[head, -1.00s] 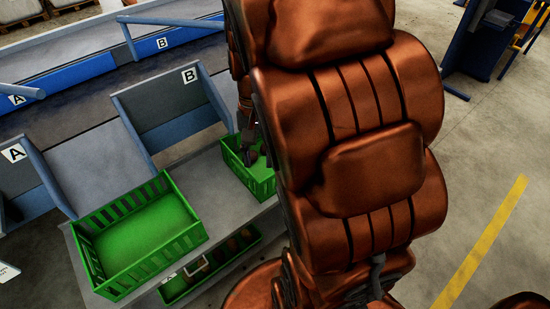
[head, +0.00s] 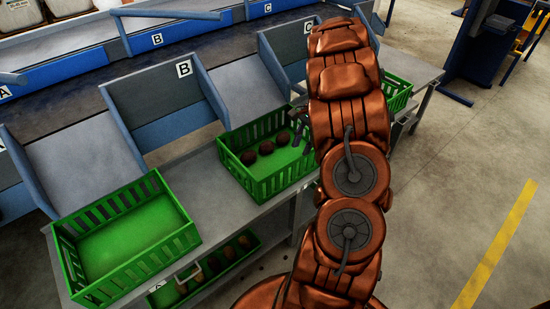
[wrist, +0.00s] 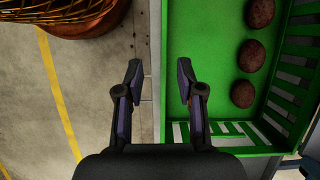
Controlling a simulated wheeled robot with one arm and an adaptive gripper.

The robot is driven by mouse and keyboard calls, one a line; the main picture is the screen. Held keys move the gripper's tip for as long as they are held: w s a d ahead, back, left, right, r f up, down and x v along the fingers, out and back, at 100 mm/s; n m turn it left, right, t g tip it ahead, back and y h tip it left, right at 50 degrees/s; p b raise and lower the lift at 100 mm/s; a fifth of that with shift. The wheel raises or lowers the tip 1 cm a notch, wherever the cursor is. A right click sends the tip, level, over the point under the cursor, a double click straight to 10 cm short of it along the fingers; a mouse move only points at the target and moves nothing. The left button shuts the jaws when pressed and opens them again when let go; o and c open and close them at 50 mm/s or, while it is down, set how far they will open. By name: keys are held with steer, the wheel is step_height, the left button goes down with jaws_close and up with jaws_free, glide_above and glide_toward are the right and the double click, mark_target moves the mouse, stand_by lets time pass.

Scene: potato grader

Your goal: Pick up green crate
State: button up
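A green slatted crate (head: 262,184) stands on the grey bench below the chute marked B, with several dark potatoes inside. In the wrist view the same crate (wrist: 212,75) shows three potatoes (wrist: 251,56) along its right part. My gripper (wrist: 160,73) is open and empty. Its right finger is over the crate's inside and its left finger is outside, with the crate's near wall between them in the picture. I cannot tell its height over the rim. In the head view my arm hides most of the gripper.
An empty green crate (head: 185,238) stands at left on the bench (head: 215,225). Another green crate (head: 398,97) shows partly behind my arm. A lower crate (head: 250,247) under the bench holds potatoes. Grey chutes with blue sides (head: 160,100) rise behind.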

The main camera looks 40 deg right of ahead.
steer(key=shift+d+f, duration=0.6)
steer(key=shift+f, duration=0.55)
steer(key=shift+x, duration=3.6)
steer(key=shift+w+a+r, duration=0.1)
steer(key=shift+w+a, duration=0.05)
steer(key=shift+w, duration=0.05)
steer(key=shift+c, duration=0.4)
jaws_close()
